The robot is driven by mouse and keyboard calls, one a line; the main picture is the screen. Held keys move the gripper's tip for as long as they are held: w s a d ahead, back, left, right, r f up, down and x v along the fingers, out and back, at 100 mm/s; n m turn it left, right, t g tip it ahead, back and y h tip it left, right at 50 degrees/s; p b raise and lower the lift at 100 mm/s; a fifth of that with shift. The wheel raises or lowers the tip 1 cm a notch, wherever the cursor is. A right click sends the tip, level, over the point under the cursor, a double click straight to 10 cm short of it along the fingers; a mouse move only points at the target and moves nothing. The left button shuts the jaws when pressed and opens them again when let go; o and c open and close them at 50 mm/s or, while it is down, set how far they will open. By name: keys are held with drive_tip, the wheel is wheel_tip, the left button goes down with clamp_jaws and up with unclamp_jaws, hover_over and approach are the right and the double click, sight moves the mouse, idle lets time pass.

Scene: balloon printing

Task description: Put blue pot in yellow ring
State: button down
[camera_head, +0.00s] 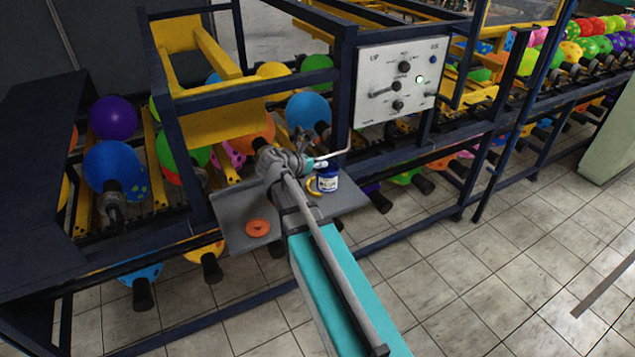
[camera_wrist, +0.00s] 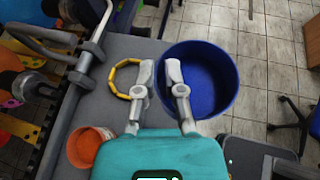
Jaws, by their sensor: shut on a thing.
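In the wrist view the open-topped blue pot (camera_wrist: 215,85) is right of centre. My gripper (camera_wrist: 159,76) is shut on its left rim, one finger on each side of the wall. In the head view my gripper (camera_head: 313,164) is at the pot's upper left. The yellow ring (camera_wrist: 122,78) lies on the shelf just left of the pot. In the head view the yellow ring (camera_head: 314,189) is partly hidden. I cannot tell whether the pot touches the shelf.
An orange round thing (camera_head: 258,228) lies on the left part of the grey shelf (camera_head: 232,208). A bent metal rod (camera_wrist: 95,35) rises beside the shelf's left edge in the wrist view. The machine frame, balloons and control panel (camera_head: 397,80) stand behind.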

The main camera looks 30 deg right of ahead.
drive_tip(key=w+d+f+b, duration=0.4)
drive_tip(key=w+f+b, duration=0.4)
drive_tip(key=w, duration=0.4)
drive_tip(key=shift+w+f+b, duration=0.2)
drive_tip(key=shift+f+b, duration=0.2)
drive_tip(key=shift+f, duration=0.1)
drive_tip(key=shift+f, duration=0.1)
drive_tip(key=shift+w+d+f+b, duration=0.1)
drive_tip(key=shift+w+f+b, duration=0.1)
drive_tip(key=shift+f+b, duration=0.8)
drive_tip(key=shift+w+f+b, duration=0.2)
drive_tip(key=shift+f+b, duration=0.7)
drive_tip(key=shift+b, duration=0.1)
drive_tip(key=shift+f, duration=0.15)
drive_tip(key=c, duration=0.7)
unclamp_jaws()
drive_tip(key=shift+c, duration=0.2)
